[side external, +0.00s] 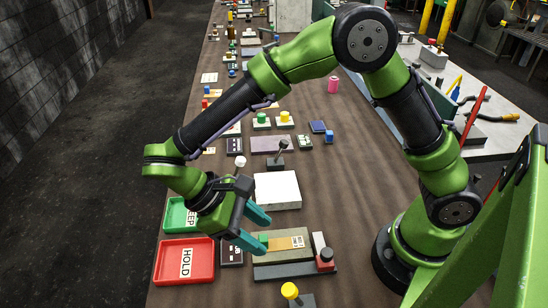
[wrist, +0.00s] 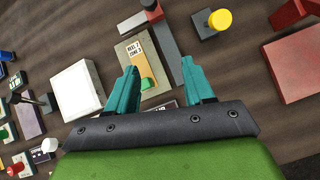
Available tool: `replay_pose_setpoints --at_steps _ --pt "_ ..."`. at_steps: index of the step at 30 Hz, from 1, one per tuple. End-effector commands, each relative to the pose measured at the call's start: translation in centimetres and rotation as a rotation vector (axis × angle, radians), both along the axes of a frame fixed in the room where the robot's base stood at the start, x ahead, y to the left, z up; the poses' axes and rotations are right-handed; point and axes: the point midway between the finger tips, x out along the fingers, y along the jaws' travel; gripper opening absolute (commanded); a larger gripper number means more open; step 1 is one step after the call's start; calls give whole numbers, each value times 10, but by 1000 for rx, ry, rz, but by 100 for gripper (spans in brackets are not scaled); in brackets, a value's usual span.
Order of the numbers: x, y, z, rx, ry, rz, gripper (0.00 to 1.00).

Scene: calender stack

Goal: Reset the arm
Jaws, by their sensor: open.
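My gripper (side external: 256,230) has two teal fingers and hangs low over the brown table, near a tan panel (side external: 278,242) with a label and an orange and green part. In the wrist view my gripper (wrist: 163,85) is open, its fingers well apart with nothing held between them. The tan panel (wrist: 132,50) shows beyond and between the fingertips. I cannot tell the exact height of the fingertips above it. My green arm reaches out from its base at the right side of the table.
A red HOLD tray (side external: 167,277) and a green tray (side external: 174,216) lie left of my gripper. A white block (side external: 277,190) sits behind it. Several small controls line the table further back.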

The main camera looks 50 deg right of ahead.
Motion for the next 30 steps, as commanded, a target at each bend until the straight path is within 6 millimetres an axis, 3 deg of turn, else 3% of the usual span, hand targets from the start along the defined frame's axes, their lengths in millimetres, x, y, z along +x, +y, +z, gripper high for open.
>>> replay_pose_setpoints --at_steps 10,18,24,30 --pt "12 -76 62 318 -527 -364 52" --pt "2 -132 106 511 -933 -682 52" --pt "-16 -161 128 580 -1111 -815 52" --pt "-19 -172 144 593 -1190 -841 52"
